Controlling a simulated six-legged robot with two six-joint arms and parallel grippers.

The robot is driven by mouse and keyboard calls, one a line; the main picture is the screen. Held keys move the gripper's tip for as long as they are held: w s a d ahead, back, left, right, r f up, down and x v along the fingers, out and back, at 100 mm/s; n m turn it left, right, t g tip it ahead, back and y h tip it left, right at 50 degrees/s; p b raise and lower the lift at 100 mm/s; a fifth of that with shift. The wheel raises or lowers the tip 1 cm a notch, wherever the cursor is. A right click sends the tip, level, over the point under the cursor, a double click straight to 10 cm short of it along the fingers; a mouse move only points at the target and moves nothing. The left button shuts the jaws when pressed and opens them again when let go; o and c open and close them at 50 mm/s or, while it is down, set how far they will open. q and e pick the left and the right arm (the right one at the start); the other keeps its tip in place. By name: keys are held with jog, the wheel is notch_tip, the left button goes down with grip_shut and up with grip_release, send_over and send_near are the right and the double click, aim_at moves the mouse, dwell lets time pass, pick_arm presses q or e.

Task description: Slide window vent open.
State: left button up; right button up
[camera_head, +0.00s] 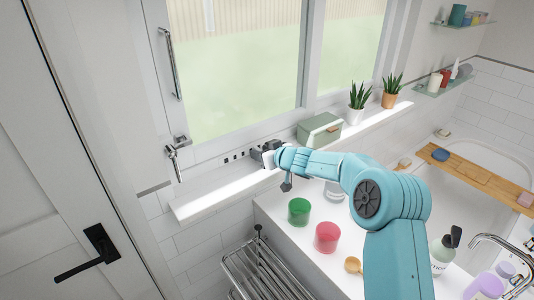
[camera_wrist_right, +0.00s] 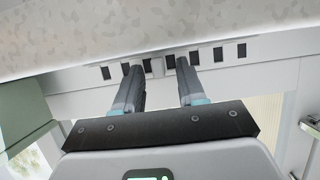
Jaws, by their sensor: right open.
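The window vent (camera_head: 236,156) is a pale strip with a row of small dark slots along the bottom of the window frame, just above the sill. It also shows in the right wrist view (camera_wrist_right: 230,52), with its slots uncovered on both sides of my fingers. My right gripper (camera_head: 262,152) is at the right part of the strip in the head view. In the right wrist view its two fingers (camera_wrist_right: 160,66) are apart, with their tips at the strip. A small pale piece shows between the tips; I cannot tell whether they touch it. My left gripper is not in view.
A green box (camera_head: 319,130) and potted plants (camera_head: 358,103) stand on the sill (camera_head: 222,192) to the right of my gripper. Below are a green cup (camera_head: 299,211) and a red cup (camera_head: 327,237). A window handle (camera_head: 177,150) is at the left.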

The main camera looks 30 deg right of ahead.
jog(key=shift+s+d+r, duration=0.1)
jog(key=shift+s, duration=0.2)
jog(key=b+v, duration=0.1)
jog(key=v, duration=0.4)
jog(key=shift+s+d+r+b, duration=0.1)
jog(key=shift+s+b, duration=0.1)
jog(key=shift+b, duration=0.15)
jog(key=v, duration=1)
jog(key=shift+s, duration=0.1)
